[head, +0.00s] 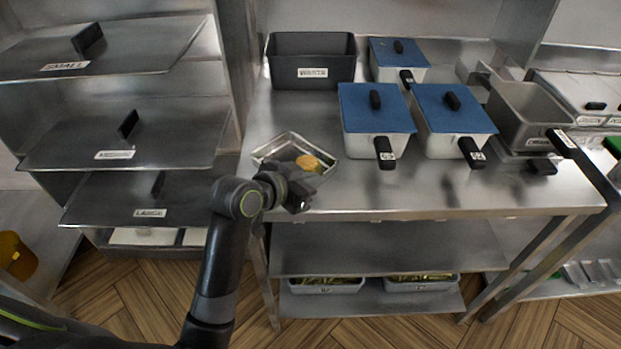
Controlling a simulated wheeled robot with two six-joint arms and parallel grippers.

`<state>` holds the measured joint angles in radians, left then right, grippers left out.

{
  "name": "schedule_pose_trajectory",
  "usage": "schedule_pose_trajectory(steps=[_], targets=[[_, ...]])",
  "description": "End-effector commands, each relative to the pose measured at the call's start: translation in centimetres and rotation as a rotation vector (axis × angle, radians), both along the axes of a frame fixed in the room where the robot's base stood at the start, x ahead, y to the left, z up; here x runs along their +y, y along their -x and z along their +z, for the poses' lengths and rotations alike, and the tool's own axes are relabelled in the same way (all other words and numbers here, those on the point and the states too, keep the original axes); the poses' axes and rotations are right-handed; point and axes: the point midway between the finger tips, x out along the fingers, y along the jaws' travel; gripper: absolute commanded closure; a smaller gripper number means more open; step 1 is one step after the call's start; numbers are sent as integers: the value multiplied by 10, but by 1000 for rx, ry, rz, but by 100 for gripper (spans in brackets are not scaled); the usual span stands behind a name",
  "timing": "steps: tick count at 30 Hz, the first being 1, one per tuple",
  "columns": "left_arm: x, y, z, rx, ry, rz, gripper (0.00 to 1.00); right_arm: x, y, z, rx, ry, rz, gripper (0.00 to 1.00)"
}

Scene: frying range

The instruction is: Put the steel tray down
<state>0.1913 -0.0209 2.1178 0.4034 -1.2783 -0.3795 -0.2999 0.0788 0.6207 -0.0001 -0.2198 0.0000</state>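The steel tray (272,147) is a small, shallow, shiny tray at the left front part of the steel table, in the head view. A round orange-yellow piece (308,162) lies in it. My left gripper (296,188) is at the tray's near side and overlaps its near rim. The gripper's fingertips are hard to make out, so I cannot tell whether they are closed on the rim. I also cannot tell whether the tray rests on the table or is just above it. My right gripper is not in view.
A dark waste bin (312,76) stands behind the tray on the table (420,196). White containers with blue lids (376,108) stand to the right, beside a grey pan (528,115). Shelves with labelled lids (125,132) are on the left. The tabletop just right of the tray is partly clear.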

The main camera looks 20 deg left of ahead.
Motion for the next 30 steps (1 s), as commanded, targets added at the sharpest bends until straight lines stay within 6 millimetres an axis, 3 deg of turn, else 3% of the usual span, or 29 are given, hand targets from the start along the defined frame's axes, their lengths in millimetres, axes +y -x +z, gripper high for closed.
schedule_pose_trajectory(steps=[1,7,19,30], targets=[[0,0,-2,-1,0,0,100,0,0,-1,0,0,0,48],[0,0,-2,1,0,0,75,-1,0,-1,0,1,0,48],[3,5,4,1,-1,1,75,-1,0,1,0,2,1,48],[33,59,36,-1,-6,0,75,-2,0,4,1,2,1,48]])
